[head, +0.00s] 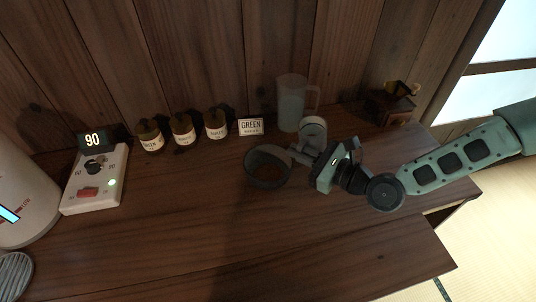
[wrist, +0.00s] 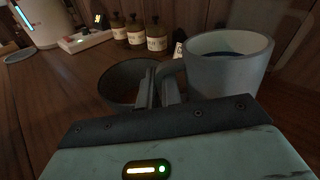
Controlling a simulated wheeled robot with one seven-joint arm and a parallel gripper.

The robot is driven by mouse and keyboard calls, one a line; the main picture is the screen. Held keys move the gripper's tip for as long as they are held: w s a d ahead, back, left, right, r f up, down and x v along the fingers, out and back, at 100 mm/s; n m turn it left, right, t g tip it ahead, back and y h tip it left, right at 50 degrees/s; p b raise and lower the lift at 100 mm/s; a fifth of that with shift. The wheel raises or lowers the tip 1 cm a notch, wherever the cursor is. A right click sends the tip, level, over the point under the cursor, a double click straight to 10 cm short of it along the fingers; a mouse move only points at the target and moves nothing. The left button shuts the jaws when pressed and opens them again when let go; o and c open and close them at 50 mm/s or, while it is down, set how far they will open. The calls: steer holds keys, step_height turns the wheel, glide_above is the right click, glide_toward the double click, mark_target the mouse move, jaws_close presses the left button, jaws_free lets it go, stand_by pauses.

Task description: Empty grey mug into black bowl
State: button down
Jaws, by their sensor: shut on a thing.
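The grey mug (head: 314,131) is at my gripper's far side in the head view; in the wrist view it is large at the upper right (wrist: 228,75), rim up, with something dark inside. My gripper (head: 302,153) is shut on the mug's handle side; its fingers also show in the wrist view (wrist: 158,88), and they partly hide the handle. The black bowl (head: 250,170) sits on the wooden counter, just left of my gripper, and shows behind the fingers in the wrist view (wrist: 108,88). Whether the mug touches the counter I cannot tell.
Several labelled jars (head: 183,132) and a "GREEN" sign (head: 251,127) line the back wall. A dark wooden box (head: 392,107) is at back right. A white control panel (head: 95,180) is at left. The front counter is clear.

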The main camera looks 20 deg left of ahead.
steer(key=s+a+n+h+p, duration=0.1)
steer(key=n+p, duration=0.1)
steer(key=p, duration=0.1)
steer(key=s+a+r+n+h+p, duration=0.1)
steer(key=p, duration=0.3)
steer(key=shift+a+r+n+h, duration=0.2)
steer(key=shift+r+n+h, duration=0.1)
steer(key=shift+n, duration=0.1)
steer(key=shift+w+d+f+n+t+h+p, duration=0.1)
steer(key=shift+f+n+t+h+p, duration=0.05)
steer(key=shift+n+t+h+p, duration=0.2)
steer(key=shift+n+p, duration=0.25)
steer(key=shift+p, duration=0.35)
steer(key=shift+w+d+r+n+t+h+p, duration=0.2)
steer(key=shift+w+d+n+t+h+p, duration=0.15)
steer(key=shift+n+h+p, duration=0.6)
steer(key=shift+w+d+r+n+t+h+p, duration=0.2)
steer(key=shift+n+t+h+p, duration=0.3)
steer(key=shift+p, duration=0.75)
stand_by(0.7)
steer(key=shift+s+a+f+n+t+h+b, duration=0.3)
steer(key=shift+s+a+f+n+b, duration=0.1)
steer(key=shift+f+n+b, duration=0.2)
stand_by(0.6)
steer(key=shift+w+d+r+n+t+h, duration=0.2)
steer(key=shift+r+n+t+h, duration=0.2)
steer(key=shift+n+h, duration=0.2)
stand_by(1.2)
